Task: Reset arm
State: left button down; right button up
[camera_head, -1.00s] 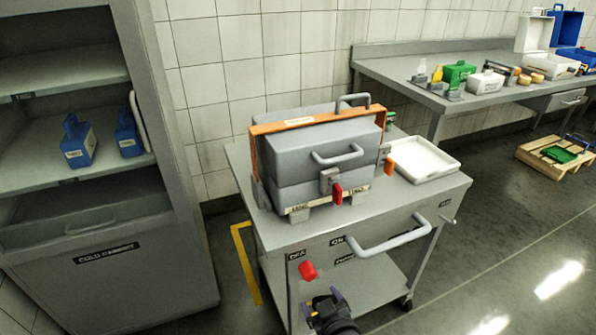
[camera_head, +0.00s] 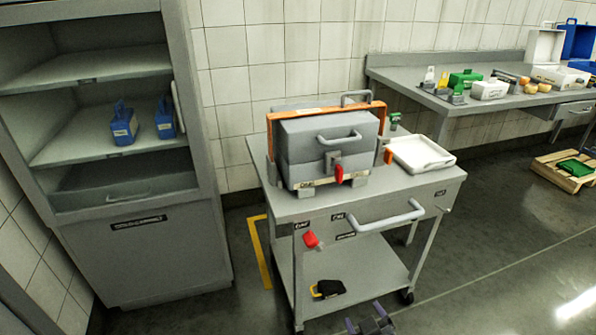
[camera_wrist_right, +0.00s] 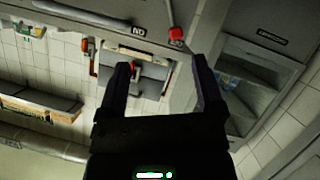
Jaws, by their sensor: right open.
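My right gripper (camera_head: 371,323) shows at the bottom edge of the head view, in front of and below the grey cart. It is open and empty. In the right wrist view its two dark fingers (camera_wrist_right: 160,85) stand apart with nothing between them. The grey cart (camera_head: 300,208) carries a grey box press (camera_head: 325,141) with an orange bar and a red-handled latch. The cart also shows in the right wrist view, tilted. My left gripper is not in view.
A cold cabinet (camera_head: 150,262) with blue containers (camera_head: 123,122) stands at left. A white tray (camera_head: 421,153) lies on the cart. A black and yellow item (camera_head: 327,288) lies on its lower shelf. A bench (camera_head: 410,75) and a pallet (camera_head: 565,172) are at right.

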jog(key=d+r+n+h, duration=0.2)
jog(key=d, duration=0.8)
jog(key=d+r+n+h, duration=0.1)
jog(key=d+r, duration=0.1)
jog(key=d, duration=0.8)
jog(key=s+d+f+m+g+h, duration=0.1)
jog(key=s+d+f+g, duration=0.2)
jog(key=s+f, duration=0.5)
jog(key=s+d+f+m+g+h, duration=0.15)
jog(key=s+d+f+g, duration=0.25)
jog(key=s+f, duration=0.5)
jog(key=s+d+f+m+g+h, duration=0.1)
jog(key=s+d+g, duration=0.2)
jog(key=s, duration=0.9)
jog(key=s+d+m+g+h, duration=0.1)
jog(key=s+d+g, duration=0.2)
jog(key=s, duration=1)
jog(key=s+a+f+m+y, duration=0.1)
jog(key=a+f+y, duration=0.1)
jog(key=a, duration=1)
jog(key=s+a+f+m+y, duration=0.1)
jog(key=a+f, duration=0.4)
jog(key=a, duration=0.8)
jog(key=shift+s+a+f+g+y, duration=0.25)
jog(key=shift+s+y, duration=0.25)
jog(key=shift+y, duration=0.45)
